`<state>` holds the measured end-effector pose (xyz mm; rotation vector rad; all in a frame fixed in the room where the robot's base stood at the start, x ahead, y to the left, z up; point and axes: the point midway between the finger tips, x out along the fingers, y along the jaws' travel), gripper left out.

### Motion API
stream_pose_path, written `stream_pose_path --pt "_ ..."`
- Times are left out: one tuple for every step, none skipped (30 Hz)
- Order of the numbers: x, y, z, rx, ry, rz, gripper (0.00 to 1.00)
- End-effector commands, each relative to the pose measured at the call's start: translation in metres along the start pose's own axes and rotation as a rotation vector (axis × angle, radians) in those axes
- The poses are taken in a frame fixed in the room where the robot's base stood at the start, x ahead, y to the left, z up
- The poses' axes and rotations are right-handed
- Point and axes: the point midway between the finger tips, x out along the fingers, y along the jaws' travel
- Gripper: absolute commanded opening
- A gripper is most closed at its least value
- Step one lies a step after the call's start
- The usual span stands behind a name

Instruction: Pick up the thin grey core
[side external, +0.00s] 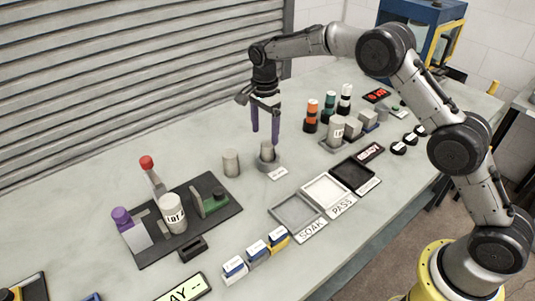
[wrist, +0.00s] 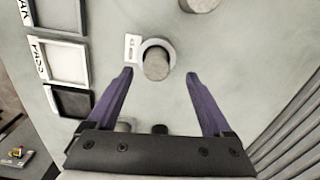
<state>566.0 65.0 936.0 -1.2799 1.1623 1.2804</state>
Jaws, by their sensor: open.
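A thin grey core (side external: 267,151) stands upright in a round grey holder (side external: 272,166) with a small white label in front. In the wrist view the core (wrist: 156,68) sits inside the holder's ring (wrist: 145,45), between and slightly beyond the fingertips. My gripper (side external: 265,140) points down with its two purple fingers spread, above and around the line of the core. In the wrist view my gripper (wrist: 160,75) is open with nothing between its fingers. Contact between the fingers and the core cannot be made out.
A wider grey cylinder (side external: 231,163) stands to the left. A dark board (side external: 150,245) with a labelled cylinder and red-knobbed lever is at left. Soak, pass and dark trays (side external: 298,218) lie in front right. Blocks and coloured bottles (side external: 311,116) stand behind right.

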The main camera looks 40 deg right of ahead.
Motion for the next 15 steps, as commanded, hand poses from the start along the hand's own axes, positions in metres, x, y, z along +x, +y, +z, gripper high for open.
stream_pose_path --pt "0.003 0.000 0.000 0.000 0.000 0.000 0.85" --pt "0.004 0.000 0.000 0.000 0.000 0.000 0.85" --pt "0.006 0.001 0.000 0.000 0.000 0.001 0.85" --pt "0.009 0.001 -0.001 0.000 0.000 0.002 0.85" --pt "0.012 0.002 -0.001 0.000 0.000 0.003 0.85" --pt "0.017 0.003 -0.002 0.000 0.000 0.004 0.85" --pt "0.022 0.004 -0.002 0.001 0.000 0.005 0.85" --pt "0.026 0.005 -0.003 0.001 0.000 0.004 0.85" --pt "0.033 0.006 -0.004 0.001 0.000 0.005 0.85" --pt "0.036 0.007 -0.004 0.001 0.000 0.003 0.85" --pt "0.041 0.007 -0.004 0.000 0.000 0.003 0.85" --pt "0.045 0.006 -0.004 0.000 0.000 0.002 0.85" --pt "0.048 0.006 -0.004 0.000 0.000 0.001 0.85" --pt "0.051 0.006 -0.004 0.000 0.000 0.001 0.85" --pt "0.053 0.006 -0.004 0.000 0.000 0.002 0.85"
